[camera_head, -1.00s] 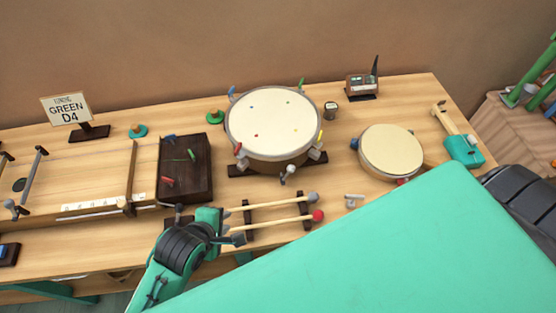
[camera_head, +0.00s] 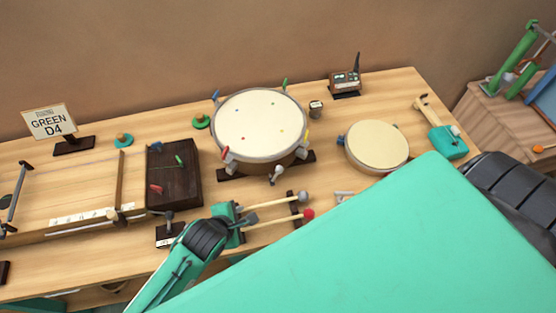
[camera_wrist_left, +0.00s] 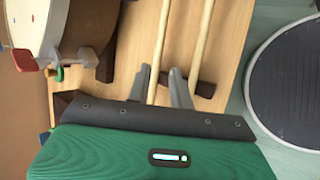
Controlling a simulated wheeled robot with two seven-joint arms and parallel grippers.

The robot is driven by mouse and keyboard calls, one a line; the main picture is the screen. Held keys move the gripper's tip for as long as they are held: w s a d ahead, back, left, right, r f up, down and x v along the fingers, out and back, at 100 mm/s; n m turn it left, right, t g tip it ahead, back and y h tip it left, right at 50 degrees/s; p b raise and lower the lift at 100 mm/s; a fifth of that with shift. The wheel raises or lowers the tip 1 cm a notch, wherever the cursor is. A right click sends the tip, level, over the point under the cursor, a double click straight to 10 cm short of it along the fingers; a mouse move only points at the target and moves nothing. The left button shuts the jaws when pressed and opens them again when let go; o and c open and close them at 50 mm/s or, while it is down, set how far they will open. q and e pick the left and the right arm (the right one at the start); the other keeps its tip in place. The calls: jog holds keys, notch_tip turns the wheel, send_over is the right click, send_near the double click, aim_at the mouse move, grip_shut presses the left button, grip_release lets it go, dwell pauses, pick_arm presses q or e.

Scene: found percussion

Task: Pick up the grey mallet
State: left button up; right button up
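The grey mallet, with a grey head (camera_head: 302,197) and a pale wooden handle (camera_head: 276,203), lies across a dark rack (camera_head: 294,208) on the table, head to the right. A mallet with a red head (camera_head: 308,214) lies parallel, nearer to me. My left gripper (camera_head: 252,213) is at the left part of the handles. In the left wrist view, the two grey fingers (camera_wrist_left: 162,80) stand apart, with the grey mallet's handle (camera_wrist_left: 161,45) between them. The other handle (camera_wrist_left: 200,45) is outside them, to the right. Whether a finger touches the handle is unclear. My right gripper is out of view.
A large drum (camera_head: 259,122) stands behind the mallets, with a smaller drum (camera_head: 378,147) to its right. A dark box (camera_head: 174,174) with coloured pegs is left of my gripper. A small grey bracket (camera_head: 344,196) lies right of the mallet heads.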

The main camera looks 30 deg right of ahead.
aim_at(246, 210)
pick_arm(q)
jog(key=p+x, duration=0.1)
jog(key=x, duration=0.3)
jog(key=shift+w, duration=0.25)
jog(key=shift+w+d+f, duration=0.2)
jog(key=shift+d+f, duration=0.05)
jog(key=shift+f, duration=0.2)
grip_shut()
